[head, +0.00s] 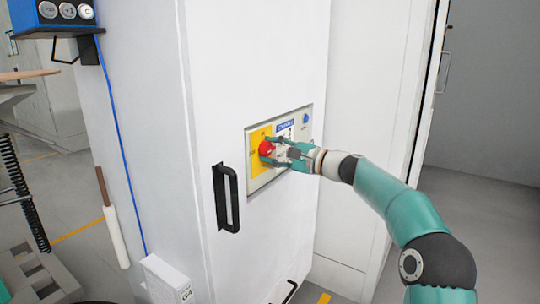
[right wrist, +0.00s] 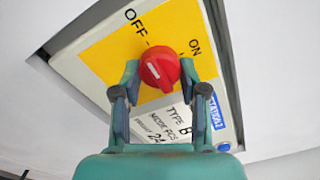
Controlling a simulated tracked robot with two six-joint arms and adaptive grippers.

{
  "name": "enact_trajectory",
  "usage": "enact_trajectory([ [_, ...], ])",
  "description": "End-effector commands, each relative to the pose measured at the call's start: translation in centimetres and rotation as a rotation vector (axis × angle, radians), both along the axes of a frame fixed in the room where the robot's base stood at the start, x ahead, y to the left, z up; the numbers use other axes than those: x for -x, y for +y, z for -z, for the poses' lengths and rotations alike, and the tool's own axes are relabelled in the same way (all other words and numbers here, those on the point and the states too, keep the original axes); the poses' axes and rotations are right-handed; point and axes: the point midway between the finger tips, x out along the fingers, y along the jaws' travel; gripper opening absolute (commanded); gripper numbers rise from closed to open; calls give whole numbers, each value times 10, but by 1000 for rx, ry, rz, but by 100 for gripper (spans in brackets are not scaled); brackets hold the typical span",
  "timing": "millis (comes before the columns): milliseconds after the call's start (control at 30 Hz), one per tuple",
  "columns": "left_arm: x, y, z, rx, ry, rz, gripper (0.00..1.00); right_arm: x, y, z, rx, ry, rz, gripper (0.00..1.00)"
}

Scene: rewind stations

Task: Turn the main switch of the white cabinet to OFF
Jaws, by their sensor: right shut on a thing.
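The white cabinet (head: 265,60) fills the middle of the head view. Its recessed panel (head: 262,183) carries a yellow plate (head: 255,137) with the red main switch knob (head: 266,148). In the right wrist view the knob (right wrist: 160,68) has a short white mark on its left part, and the plate (right wrist: 112,57) reads OFF at upper left and ON at right. Which label the mark points at is hard to tell. My right gripper (right wrist: 159,72) has one finger on each side of the knob and is shut on it. My left gripper is out of view.
A black door handle (head: 227,197) sticks out left of and below the panel. A blue box with round gauges (head: 67,10) is at upper left. A small white box (head: 168,279) is at the cabinet's lower left. Grey floor (head: 480,215) is clear at right.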

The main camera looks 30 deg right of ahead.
Motion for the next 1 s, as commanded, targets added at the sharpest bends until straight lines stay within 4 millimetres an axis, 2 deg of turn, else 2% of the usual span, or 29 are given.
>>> enact_trajectory([
  [33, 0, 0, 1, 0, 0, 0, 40, 0, 6, 6, 5, 9, -20, 8],
  [267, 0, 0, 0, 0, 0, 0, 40, 0, 6, 6, 5, 9, -20, 8],
  [300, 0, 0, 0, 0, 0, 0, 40, 0, 6, 6, 5, 9, -20, 49],
  [400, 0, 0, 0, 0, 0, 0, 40, 0, 5, 5, 3, 8, -19, 66],
  [767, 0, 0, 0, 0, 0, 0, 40, 2, 2, 2, 2, 4, -10, 68],
  [867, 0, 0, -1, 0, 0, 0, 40, 8, -2, 2, 2, 5, -8, 68],
  [1000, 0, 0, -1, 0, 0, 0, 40, 26, -9, 2, 2, 5, -7, 68],
])
